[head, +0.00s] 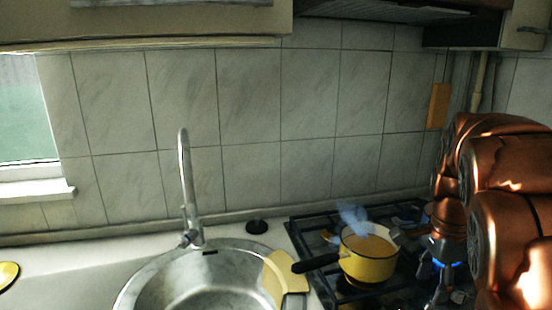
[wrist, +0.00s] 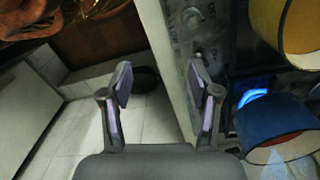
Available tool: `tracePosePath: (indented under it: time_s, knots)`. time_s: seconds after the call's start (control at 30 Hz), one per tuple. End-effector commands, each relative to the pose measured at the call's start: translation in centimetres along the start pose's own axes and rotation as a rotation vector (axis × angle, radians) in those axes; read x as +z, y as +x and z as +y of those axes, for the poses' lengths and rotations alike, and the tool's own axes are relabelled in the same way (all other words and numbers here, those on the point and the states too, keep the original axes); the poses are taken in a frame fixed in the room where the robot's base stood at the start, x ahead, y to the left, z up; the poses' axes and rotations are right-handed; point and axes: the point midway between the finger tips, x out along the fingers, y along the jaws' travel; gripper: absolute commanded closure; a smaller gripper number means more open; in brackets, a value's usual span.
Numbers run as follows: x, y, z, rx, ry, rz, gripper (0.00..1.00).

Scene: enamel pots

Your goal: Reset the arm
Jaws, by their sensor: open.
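My gripper (head: 440,284) points down over the right part of the stove, below my copper-coloured arm. In the wrist view its two fingers (wrist: 161,80) are apart, with nothing between them. A yellow pot (head: 367,268) with a black handle stands on the stove, left of my gripper and apart from it. A yellow vessel also shows at the top right of the wrist view (wrist: 290,28), with a dark blue vessel (wrist: 270,128) below it.
The gas stove (head: 325,285) has a blue flame near my gripper. A pale blue wisp hangs above the yellow pot. Left are a round sink (head: 150,285) with a tall tap (head: 186,180) and a cream board (head: 287,275) at its rim. A range hood (head: 390,10) hangs above.

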Motion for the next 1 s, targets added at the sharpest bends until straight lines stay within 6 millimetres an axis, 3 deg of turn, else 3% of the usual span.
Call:
tracePosePath:
  time_s: [0.3, 0.7, 0.83, 1.0]
  knots:
    - [6.5, 0.6, 8.8, 0.038, -0.577, -0.024, 0.39]
    - [11.8, 3.9, 20.2, 0.089, -1.342, -0.073, 0.39]
    - [12.5, 4.8, 22.4, 0.096, -1.506, -0.085, 0.39]
    - [12.6, 5.4, 23.5, 0.102, -1.594, -0.089, 0.39]
